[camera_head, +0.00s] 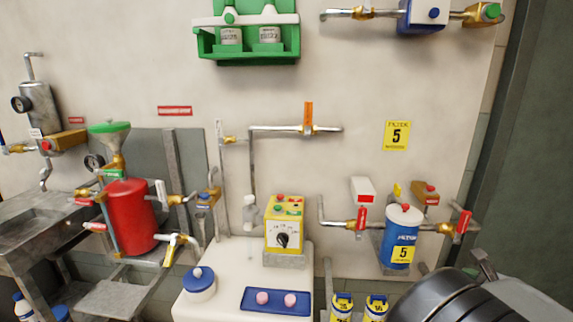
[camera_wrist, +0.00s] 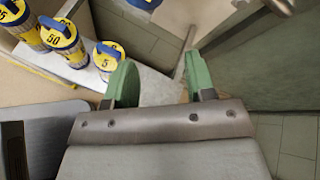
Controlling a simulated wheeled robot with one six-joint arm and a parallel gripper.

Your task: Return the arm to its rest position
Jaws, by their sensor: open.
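My gripper (camera_wrist: 157,87) shows in the wrist view with two green fingers spread apart. It is open, with nothing between the fingers. Beyond the fingers are the pale floor and wall tiles. In the head view a dark rounded part of my arm (camera_head: 450,295) fills the lower right corner. The gripper's fingers cannot be seen in the head view.
A blue filter (camera_head: 398,248) hangs between red-handled valves near my arm. Several yellow-and-blue canisters (camera_wrist: 62,40) stand left of my gripper. A white cabinet (camera_head: 225,255) carries a yellow control box (camera_head: 284,222) and blue tray (camera_head: 255,307). A red tank (camera_head: 130,215) stands left.

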